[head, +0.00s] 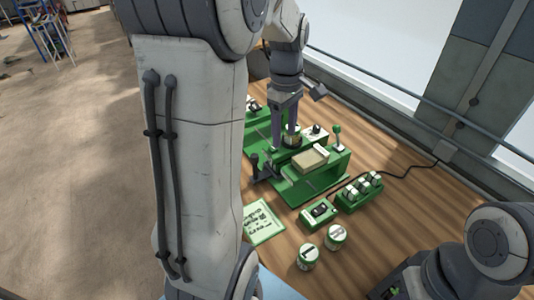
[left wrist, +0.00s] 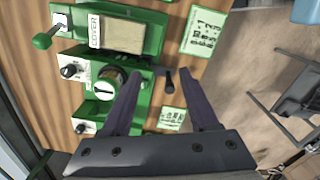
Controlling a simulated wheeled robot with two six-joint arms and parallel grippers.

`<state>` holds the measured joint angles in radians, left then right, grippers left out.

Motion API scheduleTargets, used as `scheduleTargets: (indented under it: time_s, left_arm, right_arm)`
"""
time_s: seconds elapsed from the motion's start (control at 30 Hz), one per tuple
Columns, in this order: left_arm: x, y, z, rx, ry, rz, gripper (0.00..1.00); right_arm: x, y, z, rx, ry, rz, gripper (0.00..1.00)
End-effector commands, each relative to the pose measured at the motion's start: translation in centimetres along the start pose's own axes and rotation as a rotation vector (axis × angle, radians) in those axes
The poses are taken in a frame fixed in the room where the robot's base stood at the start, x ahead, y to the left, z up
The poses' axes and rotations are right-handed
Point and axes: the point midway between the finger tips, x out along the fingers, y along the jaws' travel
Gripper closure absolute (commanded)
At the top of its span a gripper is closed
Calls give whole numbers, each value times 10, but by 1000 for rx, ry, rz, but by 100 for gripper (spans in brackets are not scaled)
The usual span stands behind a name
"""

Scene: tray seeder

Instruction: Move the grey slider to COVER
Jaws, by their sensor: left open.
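The green seeder (head: 325,178) stands on the wooden bench. The word COVER is on a white label (left wrist: 96,32) beside the beige tray (left wrist: 123,36), which also shows in the head view (head: 311,158). A dark grey handle (left wrist: 168,78) sticks out from the seeder's side; it looks like the slider, but I cannot be sure. My left gripper (left wrist: 164,86) is open and empty, its two fingers apart, with the handle seen between their tips. In the head view the left gripper (head: 284,142) points down over the seeder, by a round dial (head: 292,138).
A switch box (head: 319,213), a box with several knobs (head: 360,189), two round tins (head: 308,257) and a green-edged card (head: 262,223) lie at the front. A lever with a green knob (head: 336,137) stands at the seeder's far corner.

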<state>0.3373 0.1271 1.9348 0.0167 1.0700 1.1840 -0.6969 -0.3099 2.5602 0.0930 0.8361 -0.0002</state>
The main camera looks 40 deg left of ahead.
Motion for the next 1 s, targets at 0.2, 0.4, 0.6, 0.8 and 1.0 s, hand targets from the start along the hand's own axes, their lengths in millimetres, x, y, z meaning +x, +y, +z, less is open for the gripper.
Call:
scheduleTargets:
  time_s: [0.2, 0.4, 0.6, 0.8, 1.0]
  left_arm:
    - [14, -10, -81, -422, 12, -11, 39]
    - [24, -13, -92, -486, 13, -15, 39]
    - [59, -14, -90, -481, 11, -18, 39]
    - [94, -15, -90, -479, 12, -17, 39]
    - [114, -14, -91, -479, 13, -14, 39]
  right_arm:
    - [17, 1, 1, 0, 0, 0, 100]
    - [17, 1, 1, 0, 0, 0, 100]
    - [17, 1, 1, 0, 0, 0, 100]
    - [16, 1, 1, 0, 0, 0, 100]
    - [16, 1, 1, 0, 0, 0, 100]
